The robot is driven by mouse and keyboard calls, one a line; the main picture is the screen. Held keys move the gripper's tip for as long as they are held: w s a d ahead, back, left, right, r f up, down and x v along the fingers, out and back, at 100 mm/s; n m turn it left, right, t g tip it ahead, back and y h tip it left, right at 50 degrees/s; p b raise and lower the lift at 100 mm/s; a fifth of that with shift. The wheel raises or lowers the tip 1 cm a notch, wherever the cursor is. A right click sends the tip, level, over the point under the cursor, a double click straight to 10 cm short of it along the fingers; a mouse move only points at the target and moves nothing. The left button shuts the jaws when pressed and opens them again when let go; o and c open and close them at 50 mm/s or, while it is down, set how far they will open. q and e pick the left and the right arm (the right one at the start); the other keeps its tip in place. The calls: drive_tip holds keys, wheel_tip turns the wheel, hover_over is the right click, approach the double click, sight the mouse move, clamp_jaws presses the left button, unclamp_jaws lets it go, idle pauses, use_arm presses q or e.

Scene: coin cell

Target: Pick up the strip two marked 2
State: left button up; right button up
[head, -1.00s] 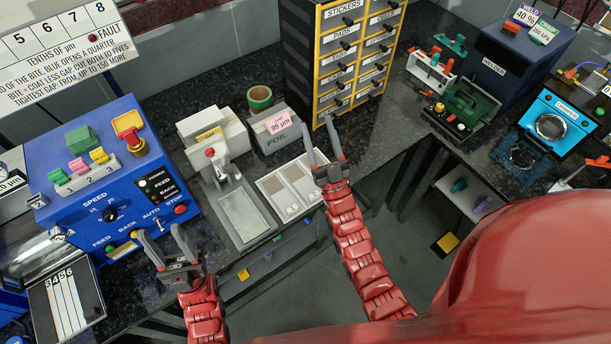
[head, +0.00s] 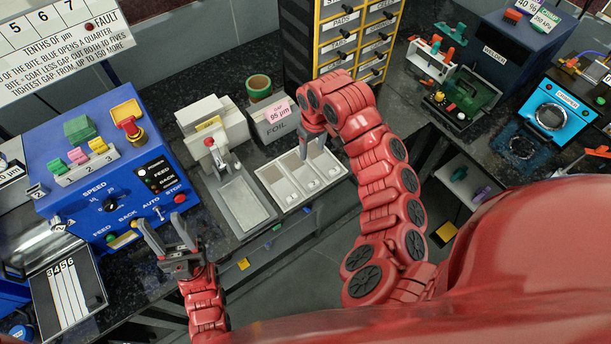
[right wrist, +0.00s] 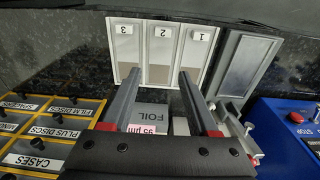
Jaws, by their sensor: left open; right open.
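A small white tag marked 2 (head: 37,192) shows at the left side of the blue machine; I cannot tell whether it belongs to a strip. A dark board (head: 92,286) at the lower left holds white strips marked 3, 4, 5 and 6 (head: 66,290). A pale tray (head: 268,176) has three compartments, labelled 1, 2 and 3 in the right wrist view (right wrist: 160,50); no strip is clear in them. My right gripper (head: 312,150) is open and points down at the tray's back edge; it also shows (right wrist: 160,78). My left gripper (head: 160,219) is open and empty before the blue machine.
The blue machine (head: 100,190) fills the left of the bench. A grey press with a flat plate (head: 242,205) stands between it and the tray. A foil box (head: 272,125) and a drawer cabinet (head: 300,45) stand behind the tray. The floor before the bench is open.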

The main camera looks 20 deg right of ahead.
drive_tip(key=s, duration=0.1)
drive_tip(key=g+b, duration=0.1)
drive_tip(key=b, duration=0.4)
hover_over(314, 182)
drive_tip(key=f, duration=1)
drive_tip(key=shift+s+a+f, duration=0.1)
drive_tip(key=shift+s+a, duration=0.1)
drive_tip(key=shift+s, duration=0.15)
drive_tip(key=shift+w+f+b, duration=0.1)
drive_tip(key=shift+f+b, duration=0.45)
drive_tip(key=shift+f, duration=0.25)
drive_tip(key=shift+w+d+f+p, duration=0.15)
drive_tip(key=shift+f+p, duration=0.35)
drive_tip(key=shift+f, duration=1.75)
clamp_jaws()
